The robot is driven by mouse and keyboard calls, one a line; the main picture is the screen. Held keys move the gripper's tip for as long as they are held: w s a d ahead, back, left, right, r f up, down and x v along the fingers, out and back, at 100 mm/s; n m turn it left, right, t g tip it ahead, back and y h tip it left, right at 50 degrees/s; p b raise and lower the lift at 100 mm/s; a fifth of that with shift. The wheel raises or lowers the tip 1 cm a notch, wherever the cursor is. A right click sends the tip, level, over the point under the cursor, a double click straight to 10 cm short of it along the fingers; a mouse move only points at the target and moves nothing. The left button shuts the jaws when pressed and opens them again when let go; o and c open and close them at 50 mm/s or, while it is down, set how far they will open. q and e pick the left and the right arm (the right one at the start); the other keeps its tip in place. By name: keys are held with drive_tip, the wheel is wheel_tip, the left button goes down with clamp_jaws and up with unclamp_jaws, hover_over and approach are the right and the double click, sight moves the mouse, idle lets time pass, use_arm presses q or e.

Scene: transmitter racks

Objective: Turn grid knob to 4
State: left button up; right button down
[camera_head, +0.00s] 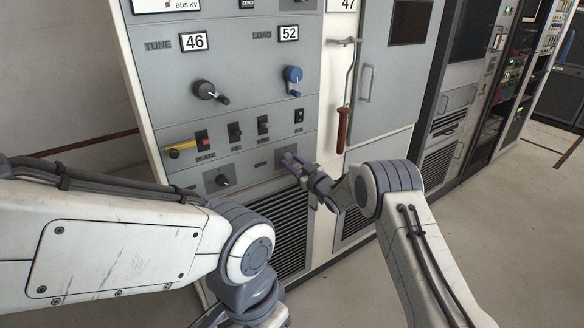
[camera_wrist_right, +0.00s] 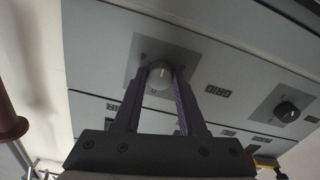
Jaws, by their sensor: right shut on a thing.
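The grid knob (camera_wrist_right: 159,75) is a small round knob with a light face and a pointer line, on a grey square plate on the cabinet's lower panel. The upside-down GRID label (camera_wrist_right: 217,91) is beside it in the right wrist view. My right gripper (camera_wrist_right: 158,80) is shut on the knob, one finger on each side. In the head view my right gripper (camera_head: 288,160) covers the knob. No number scale around the knob is readable. My left arm reaches in from the left, but its gripper is out of view.
Another dark knob (camera_head: 222,180) is to the left on the same panel. A red-handled hook (camera_head: 343,130) hangs close to my right gripper. Open floor is on the right.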

drive_tip(key=n+b, duration=0.8)
drive_tip(key=shift+f+b, duration=0.2)
drive_tip(key=shift+b, duration=0.1)
drive_tip(key=shift+r+n+b, duration=0.15)
drive_tip(key=shift+n+b, duration=1.55)
drive_tip(key=shift+n, duration=0.1)
drive_tip(key=shift+c, duration=2.4)
unclamp_jaws()
drive_tip(key=shift+r, duration=0.1)
drive_tip(key=shift+d, duration=0.1)
drive_tip(key=v, duration=1)
drive_tip(key=shift+s, duration=0.2)
drive_tip(key=shift+d, duration=0.1)
